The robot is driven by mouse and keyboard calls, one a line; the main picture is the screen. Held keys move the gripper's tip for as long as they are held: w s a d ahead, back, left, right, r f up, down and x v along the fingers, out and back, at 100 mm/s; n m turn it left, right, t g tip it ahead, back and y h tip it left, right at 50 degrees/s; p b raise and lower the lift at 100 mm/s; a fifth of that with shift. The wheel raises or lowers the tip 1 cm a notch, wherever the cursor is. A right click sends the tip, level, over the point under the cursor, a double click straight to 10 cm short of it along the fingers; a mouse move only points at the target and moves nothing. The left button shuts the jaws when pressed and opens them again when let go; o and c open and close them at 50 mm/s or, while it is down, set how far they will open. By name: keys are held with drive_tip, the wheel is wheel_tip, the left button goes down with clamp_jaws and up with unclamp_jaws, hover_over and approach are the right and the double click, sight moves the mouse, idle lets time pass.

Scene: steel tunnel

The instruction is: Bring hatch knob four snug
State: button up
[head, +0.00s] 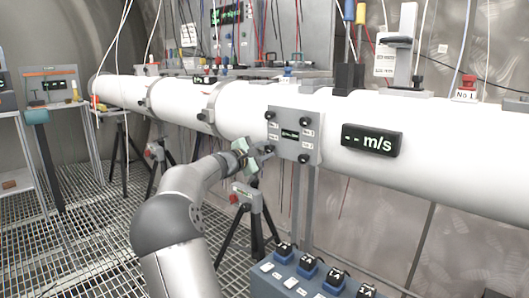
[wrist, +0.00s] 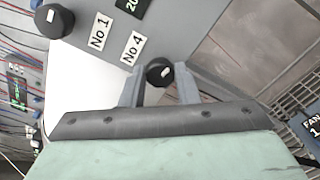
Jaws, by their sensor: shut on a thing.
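The hatch plate (head: 313,147) is a grey square on the side of the white pipe, with black knobs at its corners and a small green display (head: 290,134). Hatch knob four (wrist: 159,71) is a round black knob beside the label "No.4" (wrist: 132,47), at the plate's lower left in the head view. My gripper (wrist: 160,80) is shut on it, one finger on each side. In the head view my gripper (head: 262,153) reaches the plate's lower left corner and largely covers that knob. Knob one (wrist: 54,20) is up and left in the wrist view. How tight knob four sits cannot be seen.
A black "-- m/s" readout (head: 371,140) is on the pipe (head: 415,165) right of the plate. A tripod device (head: 246,195) stands below my gripper. A blue switch box (head: 300,284) is at the bottom front. Grated floor (head: 90,240) lies open at the left.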

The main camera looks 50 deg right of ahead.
drive_tip(key=o, duration=1)
drive_tip(key=shift+a, duration=0.1)
drive_tip(key=a, duration=0.5)
drive_tip(key=w+a+p, duration=0.1)
drive_tip(key=a, duration=0.5)
drive_tip(key=a+p, duration=0.1)
drive_tip(key=a, duration=0.5)
drive_tip(key=shift+w+a, duration=0.15)
drive_tip(key=s+a+r+m+y+p, duration=0.1)
drive_tip(key=s+a+y+p, duration=0.5)
drive_tip(key=a, duration=0.7)
drive_tip(key=s+a+r+m+t+y+p, duration=0.1)
drive_tip(key=s+a+m+y+p, duration=0.1)
drive_tip(key=s+a+y+p, duration=0.4)
drive_tip(key=s+a+r+m+y+p, duration=0.2)
drive_tip(key=s+a+y+p, duration=0.4)
drive_tip(key=s+a+p, duration=0.6)
drive_tip(key=shift+s+a+r+m+t+p, duration=0.15)
drive_tip(key=shift+a+p, duration=0.55)
drive_tip(key=shift+a, duration=1.3)
drive_tip(key=shift+s+a+f+m+t+p, duration=0.15)
drive_tip(key=shift+a+p, duration=0.55)
drive_tip(key=shift+a, duration=1.25)
